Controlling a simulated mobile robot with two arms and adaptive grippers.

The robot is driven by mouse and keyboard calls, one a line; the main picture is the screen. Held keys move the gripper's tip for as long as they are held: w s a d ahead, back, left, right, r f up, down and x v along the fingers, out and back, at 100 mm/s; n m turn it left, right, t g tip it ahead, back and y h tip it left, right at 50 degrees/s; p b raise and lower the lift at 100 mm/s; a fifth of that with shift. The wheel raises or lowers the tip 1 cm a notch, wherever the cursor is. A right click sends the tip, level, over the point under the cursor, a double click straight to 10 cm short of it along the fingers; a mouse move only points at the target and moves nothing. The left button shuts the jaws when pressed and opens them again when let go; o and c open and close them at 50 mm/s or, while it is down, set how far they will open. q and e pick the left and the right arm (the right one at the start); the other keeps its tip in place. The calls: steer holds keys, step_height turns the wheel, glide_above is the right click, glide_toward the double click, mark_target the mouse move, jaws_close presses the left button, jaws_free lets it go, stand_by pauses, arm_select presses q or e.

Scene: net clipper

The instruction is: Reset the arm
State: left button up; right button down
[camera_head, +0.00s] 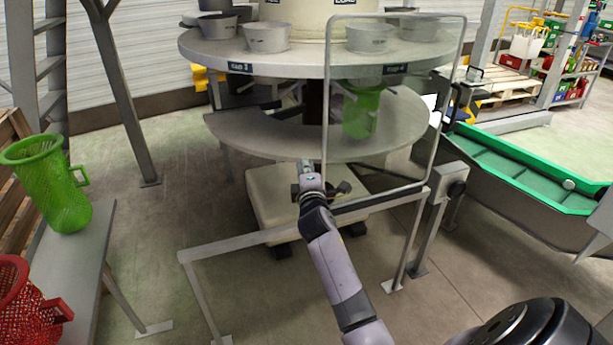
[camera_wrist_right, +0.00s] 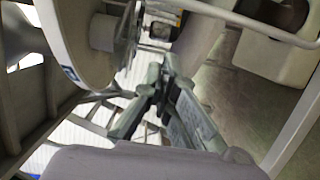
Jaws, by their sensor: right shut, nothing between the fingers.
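My right arm reaches up the middle of the head view. Its gripper (camera_head: 306,166) is shut and empty. It is in front of the lower round shelf (camera_head: 265,137) of the machine, close to that shelf's front edge in the picture; I cannot tell if they touch. A green mesh basket (camera_head: 361,112) is at the lower shelf, to the right of the gripper and seen within the guard frame (camera_head: 325,120). In the right wrist view the gripper's fingers (camera_wrist_right: 157,72) come together with nothing between them. My left gripper is not in view.
A round upper table (camera_head: 300,62) with grey cups (camera_head: 267,37) is above the shelf. A rail (camera_head: 240,242) runs below it. A bench (camera_head: 82,255) at left holds a green basket (camera_head: 55,190) and red basket (camera_head: 22,310). A green conveyor (camera_head: 520,168) is at right.

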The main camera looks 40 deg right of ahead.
steer(key=shift+v, duration=2.05)
